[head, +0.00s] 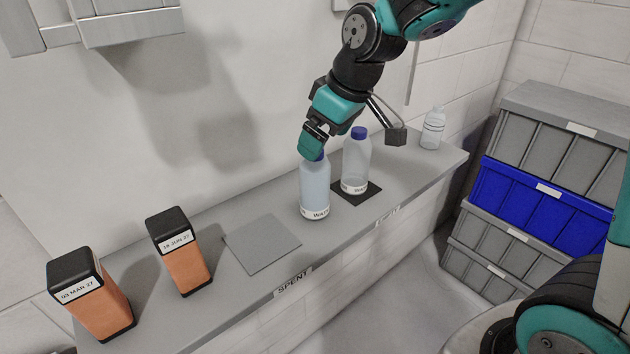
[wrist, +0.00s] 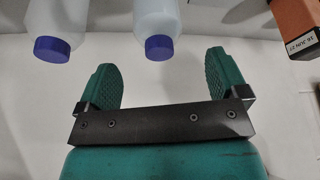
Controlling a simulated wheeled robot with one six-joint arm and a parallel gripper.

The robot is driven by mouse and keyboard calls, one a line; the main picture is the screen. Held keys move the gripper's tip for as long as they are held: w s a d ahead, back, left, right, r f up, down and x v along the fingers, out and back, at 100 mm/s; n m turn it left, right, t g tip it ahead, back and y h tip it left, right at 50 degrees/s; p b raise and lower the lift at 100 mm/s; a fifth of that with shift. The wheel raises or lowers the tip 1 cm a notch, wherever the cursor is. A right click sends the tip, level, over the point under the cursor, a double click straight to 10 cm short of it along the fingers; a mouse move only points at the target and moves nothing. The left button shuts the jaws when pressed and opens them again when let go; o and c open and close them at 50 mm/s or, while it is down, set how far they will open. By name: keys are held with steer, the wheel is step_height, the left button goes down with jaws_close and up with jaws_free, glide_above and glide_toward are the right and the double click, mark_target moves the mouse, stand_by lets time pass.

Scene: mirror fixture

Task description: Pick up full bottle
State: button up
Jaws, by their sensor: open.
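A pale blue-white bottle (head: 315,192) with a blue cap and a white label band stands upright on the grey shelf in the head view. It looks evenly filled. A second blue-capped bottle (head: 356,165) stands to its right on a dark square pad and looks clearer. My gripper (head: 314,148) is at the first bottle's top and partly hides its cap. In the wrist view my gripper (wrist: 160,72) is open and empty. The first bottle's cap (wrist: 160,47) lines up between the fingertips, with gaps at both sides. The second bottle (wrist: 60,20) is to the left.
A clear bottle (head: 433,130) stands at the shelf's far right, near a dark block-ended lever (head: 396,135). Two orange black-capped boxes (head: 184,257) (head: 93,300) stand at the left. A bare grey square pad (head: 262,244) lies above a "SPENT" label. Stacked crates (head: 540,215) are at right.

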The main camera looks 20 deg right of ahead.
mark_target(315, 183)
steer(key=shift+p+x, duration=1.15)
steer(key=shift+x, duration=1.75)
steer(key=shift+w+r, duration=0.1)
steer(key=c, duration=1.6)
